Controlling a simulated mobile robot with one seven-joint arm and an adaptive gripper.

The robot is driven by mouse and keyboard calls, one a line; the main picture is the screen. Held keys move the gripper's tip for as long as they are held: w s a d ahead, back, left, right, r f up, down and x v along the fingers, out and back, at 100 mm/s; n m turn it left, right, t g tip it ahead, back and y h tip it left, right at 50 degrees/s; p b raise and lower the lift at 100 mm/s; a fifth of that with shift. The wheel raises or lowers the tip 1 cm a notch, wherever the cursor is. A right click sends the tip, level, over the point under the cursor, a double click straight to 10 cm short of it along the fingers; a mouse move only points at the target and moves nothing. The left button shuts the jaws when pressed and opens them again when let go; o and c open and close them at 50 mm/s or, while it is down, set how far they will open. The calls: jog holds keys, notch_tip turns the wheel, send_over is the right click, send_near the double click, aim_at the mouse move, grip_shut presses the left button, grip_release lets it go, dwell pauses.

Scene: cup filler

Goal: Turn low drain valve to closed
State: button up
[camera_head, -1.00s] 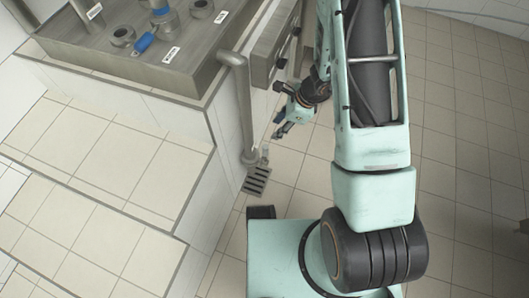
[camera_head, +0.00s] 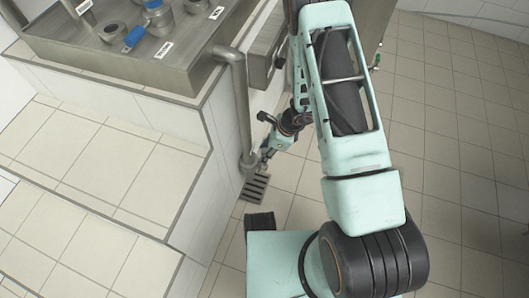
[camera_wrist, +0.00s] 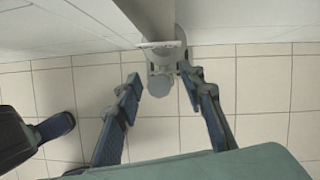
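The low drain valve is a small grey fitting (camera_wrist: 160,80) at the lower end of the drain pipe (camera_head: 243,110). In the wrist view it has a rounded grey end and a flat pale piece across its top. I cannot tell its handle position. My gripper (camera_wrist: 161,84) is open, with one dark blue finger on each side of the rounded end. There are gaps between fingers and fitting, so it is not gripped. In the head view my gripper (camera_head: 267,156) is low beside the pipe's foot, and the valve is mostly hidden there.
A tiled step and wall (camera_head: 185,135) stand left of the pipe, under a metal counter (camera_head: 175,72) with labelled fittings and blue handles. A green-handled part (camera_head: 376,61) shows behind my arm. Open tiled floor lies to the right.

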jog(key=shift+c, duration=0.4)
grip_shut()
